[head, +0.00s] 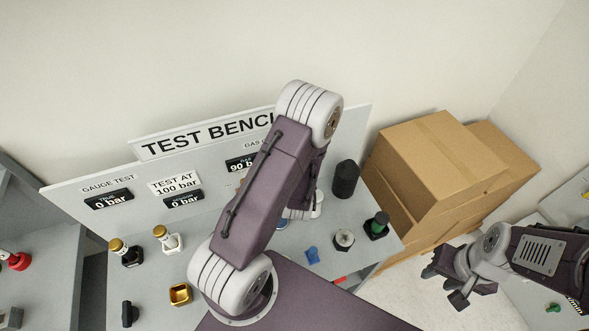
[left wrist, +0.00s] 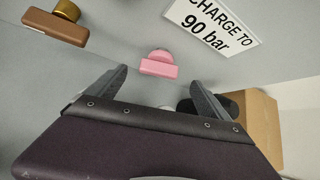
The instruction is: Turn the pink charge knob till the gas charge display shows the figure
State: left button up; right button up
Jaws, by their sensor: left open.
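The pink charge knob (left wrist: 158,66) shows in the left wrist view, its bar lying level, just beyond the tips of my left gripper (left wrist: 159,77). The left jaws stand open, apart from the knob on both sides. In the head view my left arm hides the knob and left gripper. A white card (left wrist: 211,27) reads "CHARGE TO 90 bar". The black gas charge display (head: 241,164) shows "90 b", the rest covered by my arm. My right gripper (head: 446,283) is open and empty at the lower right, away from the bench.
Left of the pink knob is a brown knob (left wrist: 56,27) with a gold stem.

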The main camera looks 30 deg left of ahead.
pick_arm(q)
jog(key=shift+s+d+r+p, duration=0.2)
jog(key=shift+s+r+p, duration=0.25)
jog(key=shift+p, duration=0.35)
pick_arm(e)
notch_tip(320, 180, up, 3)
jog(key=shift+r, duration=0.1)
pick_arm(q)
jog(key=shift+f, duration=0.15)
